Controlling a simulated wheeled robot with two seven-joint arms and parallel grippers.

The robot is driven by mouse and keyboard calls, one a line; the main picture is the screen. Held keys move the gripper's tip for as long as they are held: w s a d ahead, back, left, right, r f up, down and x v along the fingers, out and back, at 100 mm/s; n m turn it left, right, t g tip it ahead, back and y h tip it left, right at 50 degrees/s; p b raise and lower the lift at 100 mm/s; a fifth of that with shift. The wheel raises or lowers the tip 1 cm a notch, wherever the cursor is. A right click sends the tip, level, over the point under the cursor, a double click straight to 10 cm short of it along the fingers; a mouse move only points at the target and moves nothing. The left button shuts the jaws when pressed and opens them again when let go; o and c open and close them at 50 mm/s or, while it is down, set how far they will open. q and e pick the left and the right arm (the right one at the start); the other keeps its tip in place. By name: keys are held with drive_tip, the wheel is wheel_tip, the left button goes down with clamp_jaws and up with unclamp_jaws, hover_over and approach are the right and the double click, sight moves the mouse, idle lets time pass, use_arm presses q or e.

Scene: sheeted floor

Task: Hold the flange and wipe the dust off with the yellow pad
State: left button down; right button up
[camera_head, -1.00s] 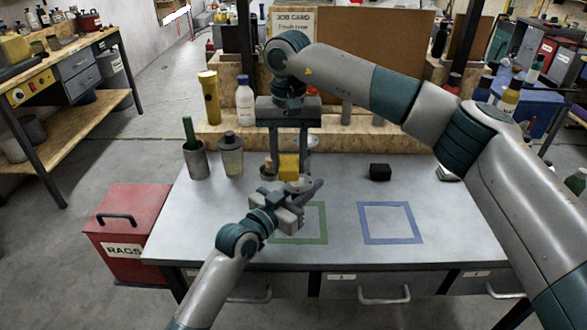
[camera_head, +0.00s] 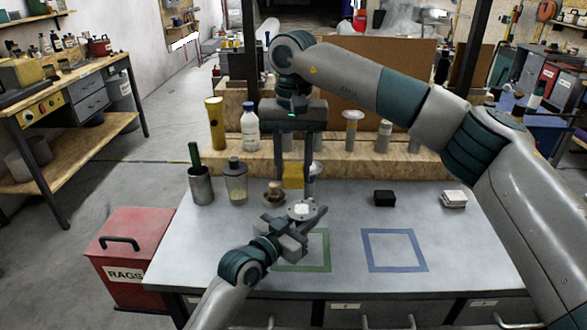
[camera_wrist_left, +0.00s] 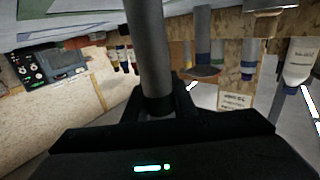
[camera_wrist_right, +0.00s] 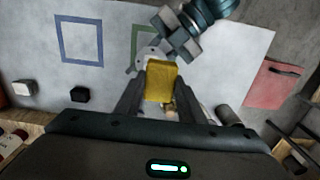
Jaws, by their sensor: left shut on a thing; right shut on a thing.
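The flange (camera_head: 302,210), a grey disc with a pale centre, sits in my left gripper (camera_head: 293,224) above the left part of the table, by the green square. My left gripper is shut on it. My right gripper (camera_head: 293,184) hangs from above, shut on the yellow pad (camera_head: 293,175), which is behind and above the flange in the head view. In the right wrist view the pad (camera_wrist_right: 161,82) sits between the fingers and its edge appears close to the flange (camera_wrist_right: 150,54); contact cannot be told. Dust on the flange is too small to make out.
A green square outline (camera_head: 318,268) and a blue one (camera_head: 395,250) mark the table. A black block (camera_head: 384,198) and a pale block (camera_head: 454,198) lie at the right. A brown-topped item (camera_head: 274,192), a jar (camera_head: 235,182) and a cup (camera_head: 201,186) stand left of the pad.

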drive_tip(key=shift+f, duration=0.1)
idle(0.6)
hover_over(294, 209)
drive_tip(key=shift+f, duration=2.95)
wheel_tip(294, 209, down, 2)
drive_tip(key=shift+s+f, duration=0.1)
drive_tip(key=shift+d, duration=0.75)
drive_tip(key=shift+c, duration=0.4)
drive_tip(key=shift+d, duration=1.15)
drive_tip(key=shift+a, duration=1.85)
drive_tip(key=shift+a+r, duration=0.15)
drive_tip(key=shift+r, duration=4)
